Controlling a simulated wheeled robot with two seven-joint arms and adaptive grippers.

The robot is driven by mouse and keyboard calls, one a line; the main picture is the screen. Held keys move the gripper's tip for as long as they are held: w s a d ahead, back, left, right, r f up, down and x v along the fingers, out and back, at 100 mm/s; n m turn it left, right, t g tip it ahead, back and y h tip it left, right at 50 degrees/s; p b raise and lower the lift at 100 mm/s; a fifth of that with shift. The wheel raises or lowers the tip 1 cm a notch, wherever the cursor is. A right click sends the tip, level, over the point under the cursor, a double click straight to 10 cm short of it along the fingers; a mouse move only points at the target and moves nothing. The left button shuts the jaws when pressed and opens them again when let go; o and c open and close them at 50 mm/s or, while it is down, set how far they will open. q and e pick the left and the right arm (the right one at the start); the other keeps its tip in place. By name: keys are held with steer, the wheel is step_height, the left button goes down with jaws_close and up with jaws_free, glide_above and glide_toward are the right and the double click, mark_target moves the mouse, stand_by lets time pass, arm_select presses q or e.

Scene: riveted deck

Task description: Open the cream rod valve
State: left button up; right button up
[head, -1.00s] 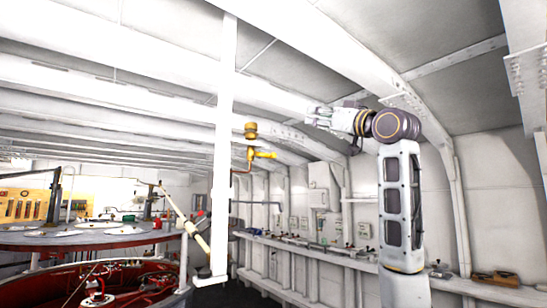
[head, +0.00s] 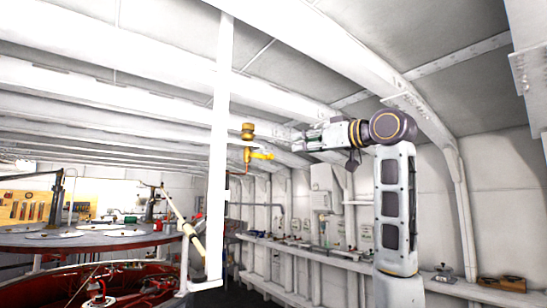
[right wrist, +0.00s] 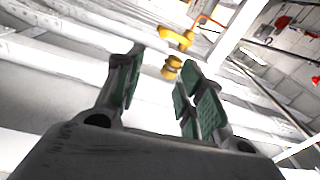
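A cream rod (head: 188,223) slants down to the right beside the foot of a white post (head: 219,150). A yellow valve-like fitting hangs near the post, with a rounded upper part (head: 248,132) and a lower arm (head: 260,155) pointing right. I cannot tell which of these is the task's valve. My right gripper (head: 300,140) is raised right of the yellow fitting, apart from it and pointing left. In the right wrist view its fingers (right wrist: 163,60) are spread and empty, with the yellow fitting (right wrist: 172,66) beyond the tips. My left gripper is not in view.
White beams (head: 110,75) cross overhead. A round grey-topped platform (head: 80,238) with red machinery fills the lower left. A shelf (head: 310,250) with small items runs along the back wall. The air between my right gripper and the yellow fitting looks clear.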

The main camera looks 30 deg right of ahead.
mark_target(272, 156)
steer(key=shift+d+f+g, duration=0.15)
steer(key=shift+f+g, duration=0.25)
steer(key=shift+f, duration=0.35)
steer(key=shift+w, duration=0.15)
steer(key=w+p, duration=0.1)
steer(key=w, duration=0.3)
steer(key=w+a+p, duration=0.1)
steer(key=w+p, duration=0.1)
steer(key=w, duration=0.3)
steer(key=w+a+p, duration=0.1)
steer(key=w, duration=0.3)
steer(key=shift+w, duration=0.25)
steer(key=shift+c, duration=0.3)
jaws_close()
